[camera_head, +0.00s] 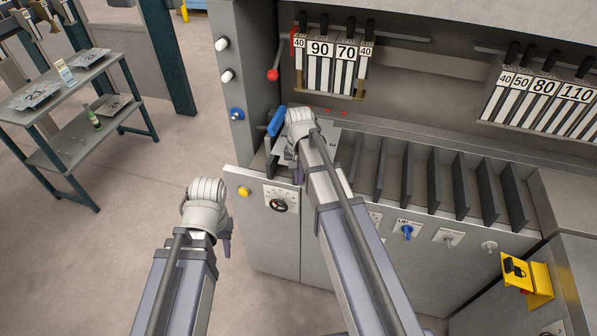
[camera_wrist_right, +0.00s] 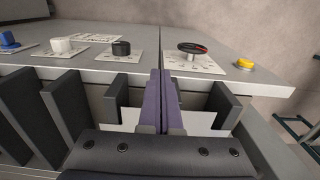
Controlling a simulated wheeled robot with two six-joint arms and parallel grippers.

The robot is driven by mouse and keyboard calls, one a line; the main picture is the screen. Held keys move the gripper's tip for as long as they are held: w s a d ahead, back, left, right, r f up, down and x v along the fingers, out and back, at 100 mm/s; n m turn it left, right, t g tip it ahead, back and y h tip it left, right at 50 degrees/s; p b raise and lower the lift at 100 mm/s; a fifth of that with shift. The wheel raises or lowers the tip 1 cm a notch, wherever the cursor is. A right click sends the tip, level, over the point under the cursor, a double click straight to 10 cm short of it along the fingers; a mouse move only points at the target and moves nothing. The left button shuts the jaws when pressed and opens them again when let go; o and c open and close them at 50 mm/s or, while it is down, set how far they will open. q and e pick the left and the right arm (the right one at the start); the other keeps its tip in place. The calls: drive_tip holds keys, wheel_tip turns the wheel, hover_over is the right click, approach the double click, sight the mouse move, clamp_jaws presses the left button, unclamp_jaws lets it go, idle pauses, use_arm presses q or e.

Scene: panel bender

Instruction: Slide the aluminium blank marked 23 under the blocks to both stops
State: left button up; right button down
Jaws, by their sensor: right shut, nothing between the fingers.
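A pale flat sheet (camera_head: 285,152) lies on the machine bed around my right gripper (camera_head: 297,172); in the right wrist view it shows as a white surface (camera_wrist_right: 199,122) on both sides of the fingers. The marked blocks (camera_head: 332,65), 40, 90, 70 and 40, hang above and behind. A blue piece (camera_head: 278,121) stands at the sheet's left edge. My left gripper (camera_head: 227,241) hangs in front of the machine, mostly hidden.
Dark upright dividers (camera_head: 433,180) line the bed to the right. The front panel carries a black handwheel (camera_head: 279,205), a yellow button (camera_head: 244,191) and a blue knob (camera_head: 407,231). More blocks (camera_head: 545,92) hang at right. A two-level table (camera_head: 83,128) holding plates stands left; floor between is clear.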

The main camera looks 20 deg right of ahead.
wheel_tip(320, 180, up, 10)
drive_tip(key=p, duration=1)
drive_tip(key=shift+s+a, duration=0.2)
drive_tip(key=shift+s, duration=0.05)
drive_tip(key=s+a+f+n+b, duration=0.3)
drive_tip(key=s+a+n, duration=0.2)
drive_tip(key=s+a, duration=0.2)
drive_tip(key=s+a+f+n+h+b, duration=0.1)
drive_tip(key=s+a+f+n+b, duration=0.2)
drive_tip(key=s+a+n, duration=0.2)
drive_tip(key=s+a, duration=0.3)
drive_tip(key=s, duration=0.1)
drive_tip(key=shift+s+n, duration=0.3)
drive_tip(key=shift+s, duration=0.1)
